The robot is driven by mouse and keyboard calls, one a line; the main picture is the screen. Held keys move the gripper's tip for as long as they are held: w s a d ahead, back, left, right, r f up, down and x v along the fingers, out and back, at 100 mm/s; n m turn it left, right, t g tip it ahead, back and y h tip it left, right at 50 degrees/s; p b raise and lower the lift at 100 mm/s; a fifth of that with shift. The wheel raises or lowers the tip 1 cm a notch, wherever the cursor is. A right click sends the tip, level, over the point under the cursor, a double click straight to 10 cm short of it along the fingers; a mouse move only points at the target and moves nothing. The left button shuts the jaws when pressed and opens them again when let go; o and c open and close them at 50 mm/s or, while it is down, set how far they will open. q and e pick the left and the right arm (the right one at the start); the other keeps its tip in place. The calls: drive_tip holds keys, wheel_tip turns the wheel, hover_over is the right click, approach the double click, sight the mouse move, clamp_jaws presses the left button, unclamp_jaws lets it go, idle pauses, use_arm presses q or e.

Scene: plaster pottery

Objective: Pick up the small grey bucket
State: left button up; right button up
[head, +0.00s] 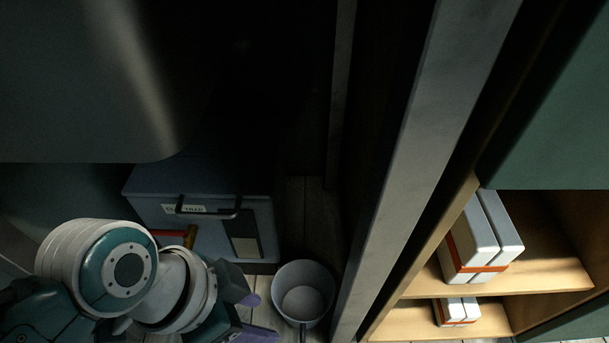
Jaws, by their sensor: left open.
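The small grey bucket (303,291) stands upright on the floor at the bottom centre of the head view. It looks empty, and a thin handle hangs down at its near side. My left gripper (256,316) is just left of the bucket, with purple-tipped fingers spread open and nothing between them. The fingers look close to the bucket's left side, but I cannot tell whether they touch it. My right gripper is not in view.
A grey-blue box (150,184) with a dark handle stands behind my left arm. A pale upright post (408,160) rises close to the bucket's right. Further right, wooden shelves (545,277) hold white boxes (482,240) with orange bands. A dark overhang fills the upper left.

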use_arm(q)
drive_tip(key=w+d+f+m+b, duration=0.1)
drive_tip(key=f+b, duration=0.9)
drive_tip(key=f, duration=0.2)
drive_tip(key=w+d+f+m+b, duration=0.1)
drive_tip(key=d+f+b, duration=0.1)
drive_tip(key=f+b, duration=0.8)
drive_tip(key=w+d+f+m+b, duration=0.1)
drive_tip(key=w+f+m+b, duration=0.1)
drive_tip(key=f+b, duration=0.8)
drive_tip(key=shift+d+f+g+b, duration=0.2)
drive_tip(key=shift+f+g+b, duration=0.15)
drive_tip(key=shift+f, duration=2.25)
drive_tip(key=shift+w+d+f, duration=0.1)
drive_tip(key=shift+d+f, duration=0.15)
drive_tip(key=shift+r, duration=0.1)
clamp_jaws()
